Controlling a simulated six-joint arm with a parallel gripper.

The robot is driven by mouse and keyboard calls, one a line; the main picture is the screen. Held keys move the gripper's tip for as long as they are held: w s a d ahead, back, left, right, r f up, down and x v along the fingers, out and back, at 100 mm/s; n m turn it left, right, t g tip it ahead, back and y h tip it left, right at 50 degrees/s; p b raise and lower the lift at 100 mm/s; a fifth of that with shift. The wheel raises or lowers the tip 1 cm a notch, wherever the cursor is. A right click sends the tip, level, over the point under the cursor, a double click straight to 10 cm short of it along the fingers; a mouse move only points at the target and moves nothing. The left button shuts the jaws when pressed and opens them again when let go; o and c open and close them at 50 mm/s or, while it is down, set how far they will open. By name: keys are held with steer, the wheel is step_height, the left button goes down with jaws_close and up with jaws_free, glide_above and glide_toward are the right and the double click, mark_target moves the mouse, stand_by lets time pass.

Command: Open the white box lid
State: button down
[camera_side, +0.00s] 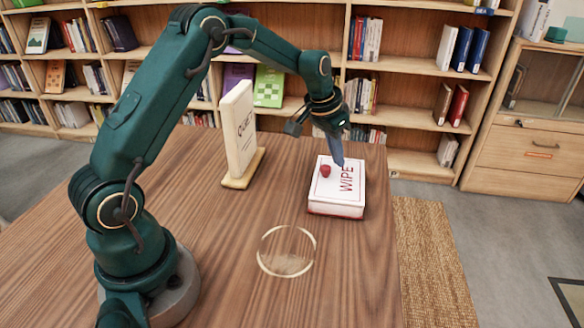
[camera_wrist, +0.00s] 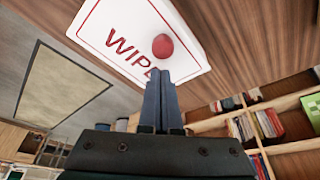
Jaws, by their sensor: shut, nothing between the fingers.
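The white box (camera_side: 337,203) sits on the wooden table near its right edge. Its white lid (camera_side: 331,191) has a red border, red lettering that reads WIPE and a red knob (camera_side: 325,170). The lid lies flat on the box. In the wrist view the lid (camera_wrist: 112,35) fills the upper middle, with the knob (camera_wrist: 162,46) just beyond my fingertips. My gripper (camera_wrist: 164,72) is shut and empty, its fingers together. In the side view my gripper (camera_side: 338,162) points down over the far part of the lid, beside the knob. I cannot tell whether the tips touch the lid.
A white upright sign (camera_side: 240,135) on a wooden base stands left of the box. A clear round thing with a gold rim (camera_side: 286,251) is on the table in front of the box. The table between them is bare. Bookshelves (camera_side: 415,82) stand behind.

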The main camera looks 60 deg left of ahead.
steer(key=shift+s, duration=0.6)
steer(key=s+a, duration=0.6)
steer(key=shift+s+a, duration=0.3)
steer(key=shift+w, duration=0.1)
